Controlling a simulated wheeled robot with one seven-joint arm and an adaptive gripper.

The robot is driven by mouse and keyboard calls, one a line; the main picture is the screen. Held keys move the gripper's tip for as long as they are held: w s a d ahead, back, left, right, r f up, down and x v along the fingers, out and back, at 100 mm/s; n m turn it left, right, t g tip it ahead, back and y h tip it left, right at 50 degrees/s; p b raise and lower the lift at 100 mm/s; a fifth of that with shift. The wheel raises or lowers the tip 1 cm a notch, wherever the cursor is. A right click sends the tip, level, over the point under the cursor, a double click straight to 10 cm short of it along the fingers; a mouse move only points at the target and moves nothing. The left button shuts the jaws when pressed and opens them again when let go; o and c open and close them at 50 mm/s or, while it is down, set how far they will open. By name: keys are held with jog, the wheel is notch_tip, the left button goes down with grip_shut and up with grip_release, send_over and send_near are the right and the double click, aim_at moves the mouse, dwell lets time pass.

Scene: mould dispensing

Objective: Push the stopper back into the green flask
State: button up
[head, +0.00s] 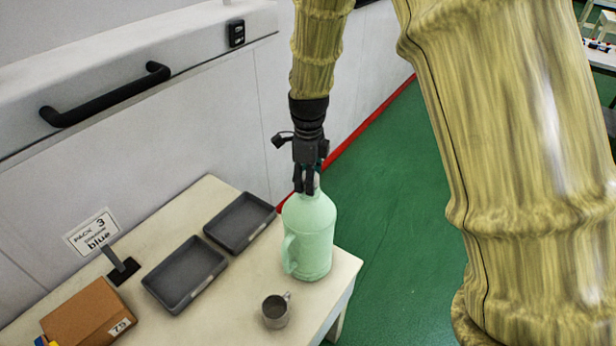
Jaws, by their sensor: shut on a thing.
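The green flask (308,237) is a pale green jug with a side handle, standing upright near the right end of the table. My gripper (304,186) points down directly over the flask's neck, with its dark fingers close together at the neck's top. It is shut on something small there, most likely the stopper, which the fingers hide. I cannot tell whether the stopper sits in the mouth or just above it.
A small metal cup (276,310) stands in front of the flask. Two grey trays (240,222) (186,273) lie to the left. The table's right edge is close to the flask.

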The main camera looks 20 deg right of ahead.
jog(key=shift+f, duration=0.2)
jog(key=o, duration=1)
jog(key=o, duration=0.5)
jog(key=shift+r, duration=0.15)
jog(key=shift+r, duration=3.4)
